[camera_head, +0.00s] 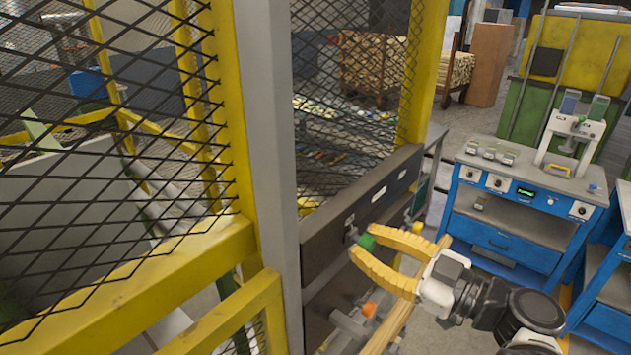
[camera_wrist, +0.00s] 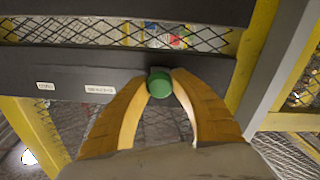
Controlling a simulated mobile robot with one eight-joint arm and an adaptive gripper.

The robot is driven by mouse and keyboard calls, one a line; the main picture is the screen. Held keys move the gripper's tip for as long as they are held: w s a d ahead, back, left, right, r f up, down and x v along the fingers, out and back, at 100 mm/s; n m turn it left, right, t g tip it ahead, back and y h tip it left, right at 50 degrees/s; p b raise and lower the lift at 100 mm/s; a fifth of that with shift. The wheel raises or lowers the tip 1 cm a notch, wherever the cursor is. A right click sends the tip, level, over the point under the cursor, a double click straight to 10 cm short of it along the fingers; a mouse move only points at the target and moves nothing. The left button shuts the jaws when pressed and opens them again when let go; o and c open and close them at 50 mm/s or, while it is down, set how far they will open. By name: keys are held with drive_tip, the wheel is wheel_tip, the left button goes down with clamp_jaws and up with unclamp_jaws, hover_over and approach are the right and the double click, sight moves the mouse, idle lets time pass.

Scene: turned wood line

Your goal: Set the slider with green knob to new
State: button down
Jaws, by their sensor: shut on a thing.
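The green knob (camera_wrist: 159,84) of the slider sits on a dark panel (camera_wrist: 55,70) in the wrist view. My gripper (camera_wrist: 159,80) has its two yellow fingers closed on the knob from either side. In the head view the green knob (camera_head: 366,242) shows at the fingertips of my gripper (camera_head: 360,246). Two pale labels, a small one (camera_wrist: 45,86) and a longer one (camera_wrist: 100,89), are on the panel to the left of the knob in the wrist view. Their text is too small to read. The slider's track is mostly hidden.
Yellow posts (camera_head: 205,260) and black mesh stand left of the panel. An orange knob (camera_head: 369,310) is below my gripper. A blue workbench (camera_head: 520,240) with controls stands at the right.

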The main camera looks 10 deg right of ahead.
drive_tip(key=shift+s+a, duration=0.1)
drive_tip(key=c, duration=1.3)
unclamp_jaws()
drive_tip(key=shift+o, duration=1.1)
drive_tip(key=shift+s+a, duration=0.1)
drive_tip(key=shift+a, duration=0.1)
drive_tip(key=shift+d, duration=0.1)
drive_tip(key=shift+d, duration=0.15)
drive_tip(key=v, duration=1.1)
drive_tip(key=shift+s+d, duration=0.2)
drive_tip(key=shift+s, duration=0.15)
